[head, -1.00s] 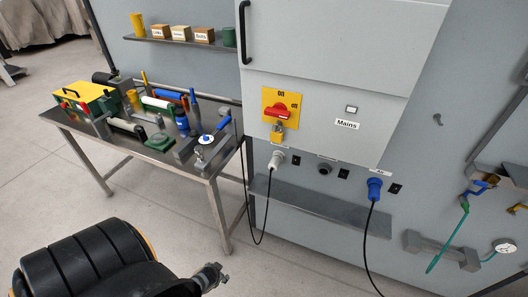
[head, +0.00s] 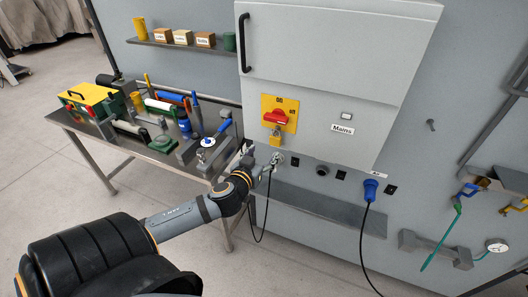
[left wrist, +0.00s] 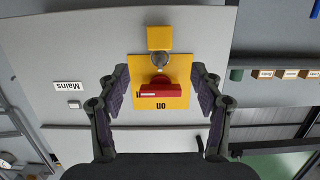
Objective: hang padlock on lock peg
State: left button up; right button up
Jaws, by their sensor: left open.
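The yellow padlock (head: 276,137) hangs by its shackle at the red switch handle (head: 275,117) on the yellow plate of the grey cabinet. In the left wrist view, the padlock (left wrist: 159,38) appears above the red handle (left wrist: 158,90), as that view is upside down. My left gripper (head: 274,161) is open and empty, just below the padlock in the head view. In the wrist view, its fingers (left wrist: 160,75) stand either side of the switch, with the padlock beyond their tips. A small grey peg (head: 431,125) sticks out of the wall right of the cabinet. My right gripper is not visible.
A bench (head: 168,157) with tools and rollers stands left of my forearm. A grey ledge (head: 320,208) runs below the sockets. A blue plug (head: 370,189) with a hanging black cable is to the right. The wall around the peg is clear.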

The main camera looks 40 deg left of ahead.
aim_at(274, 140)
pick_arm(q)
jog(key=x, duration=0.9)
jog(key=shift+p, duration=0.4)
jog(key=shift+w+a+f, duration=0.1)
jog(key=shift+w+f, duration=0.05)
jog(key=shift+w, duration=0.5)
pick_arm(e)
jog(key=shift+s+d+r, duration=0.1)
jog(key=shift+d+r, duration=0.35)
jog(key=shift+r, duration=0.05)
pick_arm(q)
jog(key=c, duration=1.3)
jog(key=shift+s+r+p, duration=0.2)
jog(key=shift+r+p, duration=0.35)
jog(key=shift+p, duration=0.2)
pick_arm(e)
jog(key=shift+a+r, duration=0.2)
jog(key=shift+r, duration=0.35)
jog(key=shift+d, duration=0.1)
